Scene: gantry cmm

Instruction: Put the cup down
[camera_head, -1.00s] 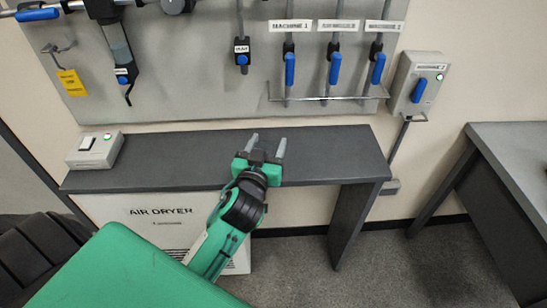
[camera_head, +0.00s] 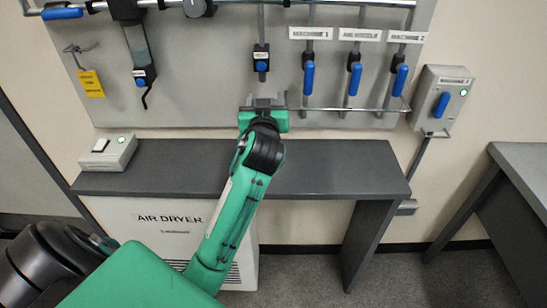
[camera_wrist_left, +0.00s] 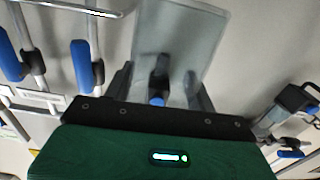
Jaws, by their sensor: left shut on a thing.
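A clear, greyish see-through cup (camera_wrist_left: 185,35) fills the middle of the left wrist view. My left gripper (camera_head: 265,101) is in front of the wall panel, just below the valve labelled VENT. Its two fingers also show in the left wrist view (camera_wrist_left: 162,88), one on each side of the cup, and it is shut on the cup. The blue-button valve shows through the clear wall. In the head view the cup cannot be made out against the panel. My right gripper is not in view.
A dark grey shelf (camera_head: 330,172) runs below the panel (camera_head: 215,60), with a switch box (camera_head: 108,152) at its left end. A horizontal rail and several blue-handled valves (camera_head: 308,78) are right of the gripper. The shelf's right part is bare. Another table (camera_head: 525,160) stands at far right.

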